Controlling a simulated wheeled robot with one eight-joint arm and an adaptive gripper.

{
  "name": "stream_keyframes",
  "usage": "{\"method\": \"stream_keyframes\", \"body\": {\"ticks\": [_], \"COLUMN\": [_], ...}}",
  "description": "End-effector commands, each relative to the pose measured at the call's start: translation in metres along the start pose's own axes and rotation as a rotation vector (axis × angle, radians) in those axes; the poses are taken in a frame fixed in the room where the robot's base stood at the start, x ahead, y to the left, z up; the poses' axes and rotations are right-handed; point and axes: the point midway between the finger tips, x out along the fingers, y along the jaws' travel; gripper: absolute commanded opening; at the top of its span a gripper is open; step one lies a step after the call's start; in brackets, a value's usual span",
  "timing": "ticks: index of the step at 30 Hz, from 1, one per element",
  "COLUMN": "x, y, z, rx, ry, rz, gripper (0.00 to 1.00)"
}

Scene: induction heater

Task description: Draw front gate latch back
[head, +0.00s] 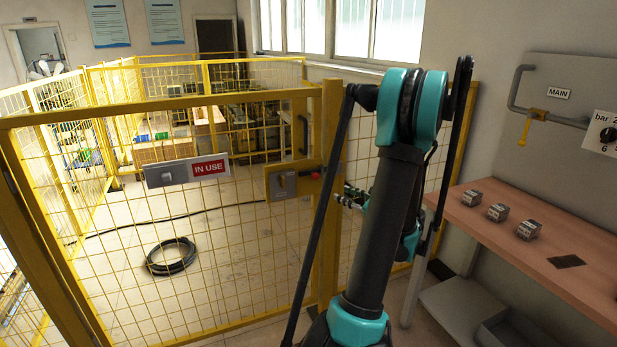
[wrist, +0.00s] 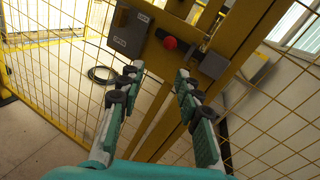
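The front gate latch is a grey-and-yellow box (head: 283,182) on the gate's right edge, with a red knob (head: 315,175) at its right. In the wrist view the red knob (wrist: 170,43) sits on a dark bar between a labelled grey plate (wrist: 130,32) and a grey block (wrist: 212,64) on the post. My gripper (wrist: 158,72) is open and empty. Its two fingers point toward the knob from below, apart from it, with the knob roughly between their lines. In the head view my gripper (head: 352,197) is partly hidden by my arm, right of the latch.
The yellow mesh gate (head: 180,240) stands closed against its post (head: 328,130). It carries an "IN USE" sign (head: 210,168) and a dark handle (head: 302,134). A pink-topped bench (head: 540,255) with small metal blocks is at right. A coiled black hose (head: 171,256) lies inside the fence.

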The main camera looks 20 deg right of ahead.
Motion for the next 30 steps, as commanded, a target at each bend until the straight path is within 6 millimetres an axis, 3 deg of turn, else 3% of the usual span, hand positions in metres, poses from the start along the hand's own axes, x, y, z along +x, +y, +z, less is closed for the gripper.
{"method": "stream_keyframes", "body": {"ticks": [3, 8, 30], "x": [-0.01, -0.001, 0.137], "y": [-0.015, -0.017, -0.021], "z": [0.0, 0.001, 0.007], "rx": [0.055, 0.067, 0.064], "ry": [-0.039, -0.048, -0.046], "rz": [-0.031, -0.034, -0.032], "gripper": [0.34, 0.34, 0.34]}}
